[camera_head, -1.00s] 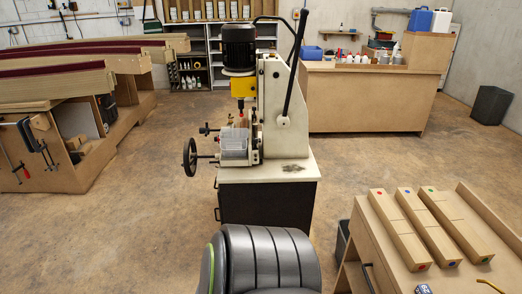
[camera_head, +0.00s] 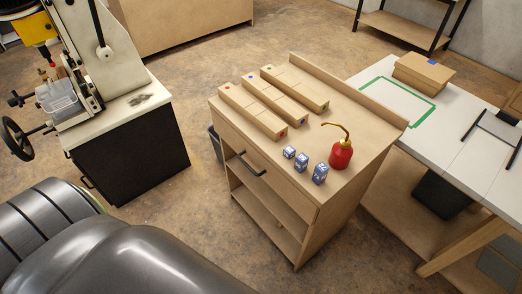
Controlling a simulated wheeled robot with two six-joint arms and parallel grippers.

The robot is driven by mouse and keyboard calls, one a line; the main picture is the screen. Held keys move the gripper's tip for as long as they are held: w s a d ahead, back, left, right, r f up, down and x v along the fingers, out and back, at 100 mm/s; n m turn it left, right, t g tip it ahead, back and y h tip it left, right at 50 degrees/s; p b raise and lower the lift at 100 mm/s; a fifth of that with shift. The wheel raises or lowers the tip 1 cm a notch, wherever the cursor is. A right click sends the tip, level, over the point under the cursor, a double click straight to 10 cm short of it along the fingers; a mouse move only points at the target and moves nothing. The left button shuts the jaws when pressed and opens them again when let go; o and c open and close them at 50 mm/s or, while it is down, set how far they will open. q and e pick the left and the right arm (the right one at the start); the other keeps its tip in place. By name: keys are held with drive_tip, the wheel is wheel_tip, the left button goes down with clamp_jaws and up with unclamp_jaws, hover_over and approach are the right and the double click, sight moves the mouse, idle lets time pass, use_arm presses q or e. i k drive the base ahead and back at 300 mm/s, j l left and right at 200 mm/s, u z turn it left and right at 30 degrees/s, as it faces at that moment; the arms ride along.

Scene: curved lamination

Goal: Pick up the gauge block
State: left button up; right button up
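Three small blue-and-white blocks stand in a row near the front edge of a wooden cabinet top (camera_head: 265,140). They are a left block (camera_head: 289,152), a middle block (camera_head: 301,161) and a right block (camera_head: 320,173), which looks the tallest. They look like gauge blocks, but their markings are too small to read. The blocks stand apart from one another, upright and uncovered. Neither of my grippers is in view.
A red oil can (camera_head: 341,155) with a brass spout stands right of the blocks. Behind them lie three wooden bars (camera_head: 270,103) with coloured dots. A white table (camera_head: 385,107) with a cardboard box (camera_head: 424,72) is at right. A machine on a cabinet (camera_head: 130,150) is at left.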

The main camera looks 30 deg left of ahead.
sight(301, 162)
drive_tip(key=u, duration=0.55)
drive_tip(key=z, duration=0.3)
drive_tip(key=i+j+z, duration=0.15)
drive_tip(key=j+z, duration=0.3)
drive_tip(key=j, duration=0.3)
drive_tip(key=j+z, duration=0.45)
drive_tip(key=j, duration=0.3)
